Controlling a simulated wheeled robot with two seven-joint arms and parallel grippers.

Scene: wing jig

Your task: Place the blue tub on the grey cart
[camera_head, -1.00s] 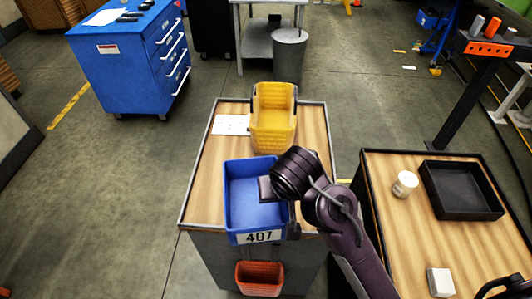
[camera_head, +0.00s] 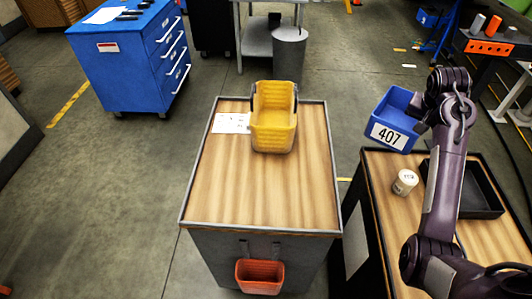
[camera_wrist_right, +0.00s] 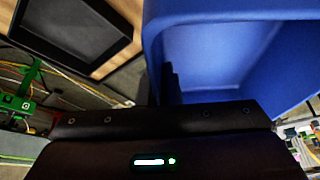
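The blue tub (camera_head: 391,135), with a white "407" label on its front, is in the air near the far left corner of the right-hand table. My right gripper (camera_head: 419,113) is shut on the tub's right wall. In the right wrist view the tub (camera_wrist_right: 215,55) fills the upper right, with dark fingers (camera_wrist_right: 158,85) at its wall. The middle cart (camera_head: 265,195) has grey sides and a wooden top; its front half is bare. My left gripper is not in view.
A yellow bin (camera_head: 273,118) and a white paper (camera_head: 231,123) are at the back of the middle cart. A red-orange bin (camera_head: 260,277) hangs on its front. The right-hand table (camera_head: 385,208) holds a white cup (camera_head: 405,182) and a black tray (camera_head: 484,190), partly hidden by my arm.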

